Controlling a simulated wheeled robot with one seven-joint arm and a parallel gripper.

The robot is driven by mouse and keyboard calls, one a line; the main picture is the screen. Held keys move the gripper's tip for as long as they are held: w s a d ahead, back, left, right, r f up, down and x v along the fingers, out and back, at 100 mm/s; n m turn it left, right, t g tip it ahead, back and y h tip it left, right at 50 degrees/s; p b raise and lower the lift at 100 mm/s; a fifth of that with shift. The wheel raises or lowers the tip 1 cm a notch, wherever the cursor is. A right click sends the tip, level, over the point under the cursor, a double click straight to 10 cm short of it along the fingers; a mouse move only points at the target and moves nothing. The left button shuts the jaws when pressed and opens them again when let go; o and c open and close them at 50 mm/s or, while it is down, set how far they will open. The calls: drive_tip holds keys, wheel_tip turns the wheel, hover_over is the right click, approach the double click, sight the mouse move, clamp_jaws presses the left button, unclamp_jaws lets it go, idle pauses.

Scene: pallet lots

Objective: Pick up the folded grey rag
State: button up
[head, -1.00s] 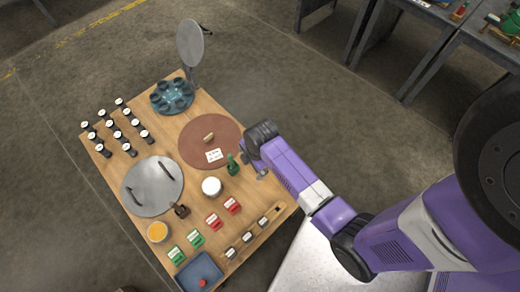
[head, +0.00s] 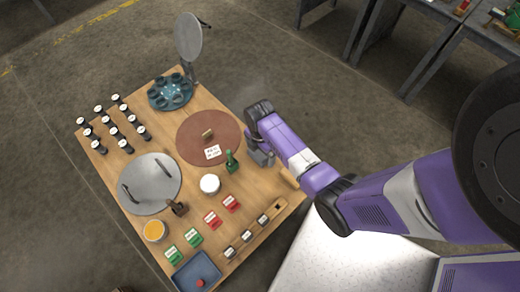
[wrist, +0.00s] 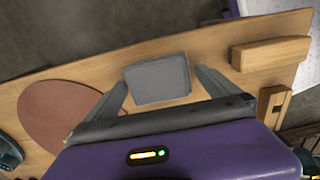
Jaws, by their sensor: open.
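The folded grey rag (wrist: 157,79) lies flat on the wooden table top in the wrist view, a squarish grey pad. My gripper (wrist: 161,78) is open, with one finger on the left and one on the right of the rag. Nothing is held, and I cannot tell the height of the fingers above the table. In the head view my gripper (head: 262,158) is over the table's right edge, beside the brown disc, and the rag cannot be made out clearly there.
A wooden block (wrist: 270,52) lies right of the rag. The brown round mat (head: 190,140) is to the left, with a green stamp-like item (head: 231,163) at its edge. A white round container (head: 210,184), a grey disc (head: 150,170) and several small cards stand nearby.

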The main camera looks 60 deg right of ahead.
drive_tip(key=shift+f, duration=0.2)
drive_tip(key=c, duration=1.3)
wheel_tip(320, 180, up, 20)
drive_tip(key=p, duration=0.4)
drive_tip(key=shift+p, duration=0.35)
